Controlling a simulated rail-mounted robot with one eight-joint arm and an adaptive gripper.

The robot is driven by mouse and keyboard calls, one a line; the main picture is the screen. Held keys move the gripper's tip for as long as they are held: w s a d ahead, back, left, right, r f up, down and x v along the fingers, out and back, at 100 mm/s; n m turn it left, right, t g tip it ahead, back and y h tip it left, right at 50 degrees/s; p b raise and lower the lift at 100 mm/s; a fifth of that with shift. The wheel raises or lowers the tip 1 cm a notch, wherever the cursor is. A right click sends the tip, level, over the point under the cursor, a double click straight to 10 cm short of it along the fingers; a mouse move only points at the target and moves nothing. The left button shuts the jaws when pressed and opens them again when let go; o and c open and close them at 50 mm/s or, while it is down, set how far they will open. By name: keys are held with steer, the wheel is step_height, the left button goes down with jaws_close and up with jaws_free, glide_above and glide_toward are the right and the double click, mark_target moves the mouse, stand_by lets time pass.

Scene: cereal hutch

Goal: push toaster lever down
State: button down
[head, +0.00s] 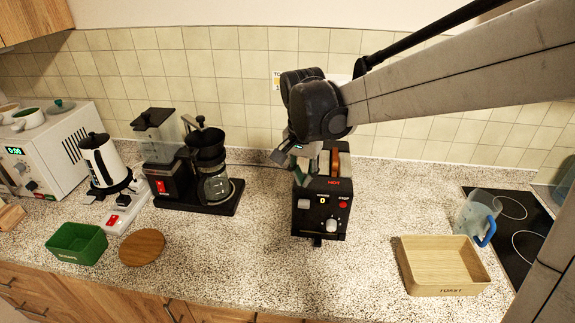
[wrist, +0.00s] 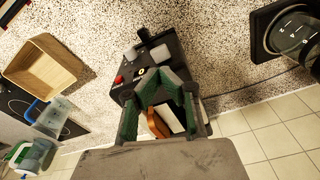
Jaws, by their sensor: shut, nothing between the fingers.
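The black toaster (head: 325,215) stands on the counter, its front facing the near edge. A pale block (head: 304,203) sits at the left of its front, beside a dial (head: 331,224) and a red stop button (head: 343,205). A black tab (head: 317,241) juts out low on the front. I cannot tell which of these is the lever. Brown bread (wrist: 154,124) shows in the toaster's top. My gripper (wrist: 162,78) has green fingers that meet at the tips, over the toaster. In the head view my gripper (head: 302,166) hides part of the toaster's top left.
A coffee maker (head: 170,181) stands left of the toaster, with a kettle (head: 101,159) beyond. A green box (head: 76,243) and a round wooden board (head: 142,248) lie in front. A wooden toast tray (head: 448,288) and a clear jug (head: 476,213) are at right. Counter before the toaster is clear.

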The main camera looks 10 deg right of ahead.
mark_target(304, 204)
steer(key=shift+f, duration=0.1)
steer(key=shift+w+d+f+b, duration=0.15)
steer(key=shift+f+b, duration=0.9)
steer(key=shift+f, duration=0.65)
steer(key=shift+w+d+f+b, duration=0.15)
steer(key=shift+f+b, duration=0.85)
steer(key=shift+f, duration=0.7)
steer(key=shift+a, duration=0.1)
